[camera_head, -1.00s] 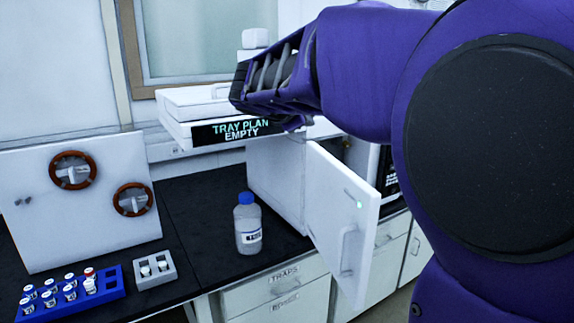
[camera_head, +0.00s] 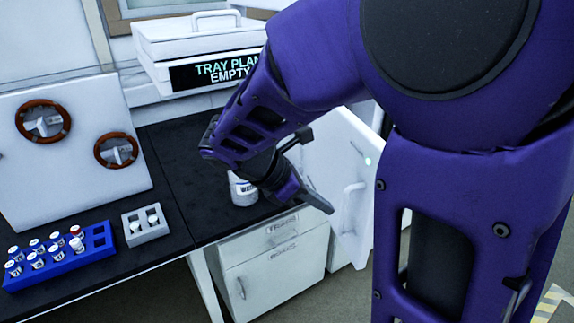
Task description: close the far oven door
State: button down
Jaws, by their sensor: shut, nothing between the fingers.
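The white oven door (camera_head: 344,150) stands open on the right, swung out past the bench front. Its face with the pale vertical handle (camera_head: 349,207) and a small green light is turned towards me. My gripper (camera_head: 328,209) is shut and empty, pointing down and right. In the picture its tips lie just left of the handle, over the door's lower part; I cannot tell if they touch it. My purple arm hides the oven body and its opening.
A bottle (camera_head: 242,190) stands on the black bench, partly behind my gripper. A blue vial rack (camera_head: 60,268), a grey holder (camera_head: 146,236) and a white panel with two brown-rimmed wheels (camera_head: 75,175) are left. A sign reading TRAY PLAN EMPTY (camera_head: 215,71) is above.

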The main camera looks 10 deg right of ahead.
aim_at(365, 215)
jog(key=d+f, duration=0.1)
jog(key=d, duration=0.1)
jog(key=d+f, duration=0.1)
jog(key=d, duration=0.1)
jog(key=d+f, duration=0.1)
jog(key=d, duration=0.1)
jog(key=shift+w+d+f+b, duration=0.25)
jog(key=shift+f+b, duration=0.05)
jog(key=shift+b, duration=0.05)
jog(key=shift+w+d, duration=0.1)
jog(key=shift+d, duration=0.5)
jog(key=shift+d, duration=0.1)
